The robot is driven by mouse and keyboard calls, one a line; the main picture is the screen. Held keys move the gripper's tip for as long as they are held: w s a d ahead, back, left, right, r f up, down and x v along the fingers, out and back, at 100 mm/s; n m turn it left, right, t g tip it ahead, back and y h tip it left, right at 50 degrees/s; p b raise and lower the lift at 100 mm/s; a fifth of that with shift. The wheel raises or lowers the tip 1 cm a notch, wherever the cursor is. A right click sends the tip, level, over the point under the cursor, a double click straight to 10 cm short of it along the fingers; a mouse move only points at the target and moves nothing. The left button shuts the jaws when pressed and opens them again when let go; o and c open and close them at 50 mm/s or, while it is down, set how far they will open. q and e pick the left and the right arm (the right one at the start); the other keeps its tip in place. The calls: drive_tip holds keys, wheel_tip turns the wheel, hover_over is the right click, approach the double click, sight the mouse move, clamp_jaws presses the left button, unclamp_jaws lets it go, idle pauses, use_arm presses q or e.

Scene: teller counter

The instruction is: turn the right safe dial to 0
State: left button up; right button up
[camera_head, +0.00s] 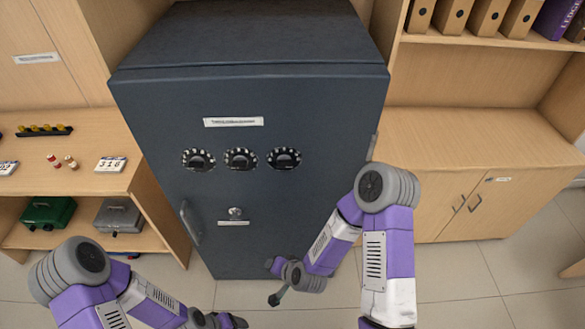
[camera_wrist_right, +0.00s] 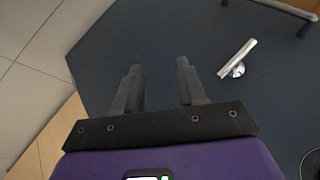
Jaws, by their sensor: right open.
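The dark blue-grey safe (camera_head: 150,110) stands upright in the middle of the head view. Three black dials with white markings sit in a row on its front: the left dial (camera_head: 198,159), the middle dial (camera_head: 241,158) and the right dial (camera_head: 284,158). Their settings are too small to read. My right gripper (camera_head: 276,298) is low in front of the safe, well below the right dial and apart from it. In the right wrist view its two fingers (camera_wrist_right: 158,70) are spread and empty. My left gripper (camera_head: 238,321) is at the bottom edge, partly cut off; its jaws are unclear.
A silver turn-knob (camera_head: 235,212) and a bar handle (camera_head: 190,222) stick out from the safe's front; a silver lever also shows in the right wrist view (camera_wrist_right: 236,59). Shelves with boxes flank the left, and a wooden cabinet (camera_head: 470,150) the right. Tiled floor lies in front.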

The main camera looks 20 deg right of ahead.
drive_tip(key=w+d+r+m+t+h, duration=0.1)
drive_tip(key=w+r+m+t+h, duration=0.1)
drive_tip(key=w+r+m+t, duration=0.6)
drive_tip(key=m+t+h, duration=0.3)
drive_tip(key=m+h, duration=0.3)
approach(284, 167)
drive_tip(key=w, duration=0.2)
drive_tip(key=x, duration=0.4)
drive_tip(key=b+x, duration=0.1)
drive_tip(key=x, duration=0.1)
drive_tip(key=shift+w+d, duration=0.25)
drive_tip(key=shift+d, duration=0.1)
drive_tip(key=shift+c, duration=0.3)
clamp_jaws()
